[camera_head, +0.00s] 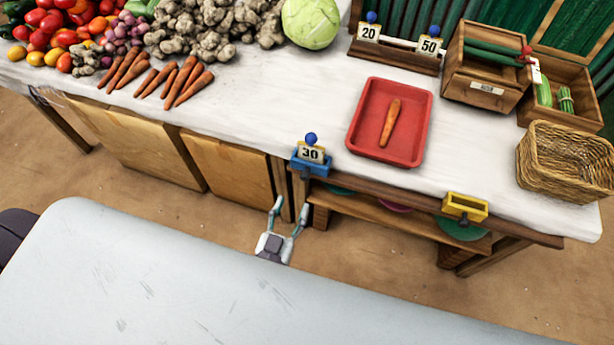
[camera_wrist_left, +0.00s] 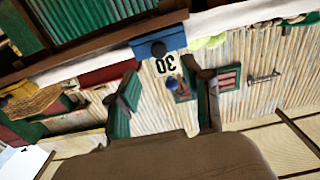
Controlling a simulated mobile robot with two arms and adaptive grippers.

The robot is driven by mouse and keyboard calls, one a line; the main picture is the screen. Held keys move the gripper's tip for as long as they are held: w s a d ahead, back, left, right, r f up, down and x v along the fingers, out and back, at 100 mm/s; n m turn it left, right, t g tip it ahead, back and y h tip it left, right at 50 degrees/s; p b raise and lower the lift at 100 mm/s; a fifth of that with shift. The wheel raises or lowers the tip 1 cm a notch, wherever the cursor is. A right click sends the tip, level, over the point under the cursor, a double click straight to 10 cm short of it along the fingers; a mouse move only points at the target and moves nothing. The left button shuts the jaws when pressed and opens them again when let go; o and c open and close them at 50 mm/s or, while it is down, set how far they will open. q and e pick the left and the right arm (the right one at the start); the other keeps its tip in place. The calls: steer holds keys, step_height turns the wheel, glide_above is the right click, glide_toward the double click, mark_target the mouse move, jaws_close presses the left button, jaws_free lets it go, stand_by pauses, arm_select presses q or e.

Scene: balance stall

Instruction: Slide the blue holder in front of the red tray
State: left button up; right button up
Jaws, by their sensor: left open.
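The blue holder (camera_head: 318,168) sits at the front edge of the white counter, left of the red tray and a little nearer to me. It bears a card marked 30 with a blue ball on top. The red tray (camera_head: 423,125) lies on the counter with one carrot (camera_head: 390,122) in it. My left gripper (camera_head: 291,206) is open and empty, in front of the counter edge and lower left of the holder, apart from it. In the left wrist view the blue holder (camera_wrist_left: 160,44) shows beyond the open fingers (camera_wrist_left: 166,92). My right gripper is not in view.
A yellow holder (camera_head: 465,207) sits on the front edge to the right. A wicker basket (camera_head: 567,160) and wooden crates stand at the right, a rack with cards 20 and 50 (camera_head: 395,47) at the back. Carrots and vegetables lie at the left. The edge between the holders is clear.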

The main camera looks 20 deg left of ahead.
mark_target(304, 179)
arm_select(q)
steer(key=w, duration=0.8)
steer(key=shift+w+d, duration=0.1)
steer(key=shift+d, duration=0.1)
steer(key=shift+w, duration=0.65)
steer(key=shift+c, duration=0.3)
jaws_close()
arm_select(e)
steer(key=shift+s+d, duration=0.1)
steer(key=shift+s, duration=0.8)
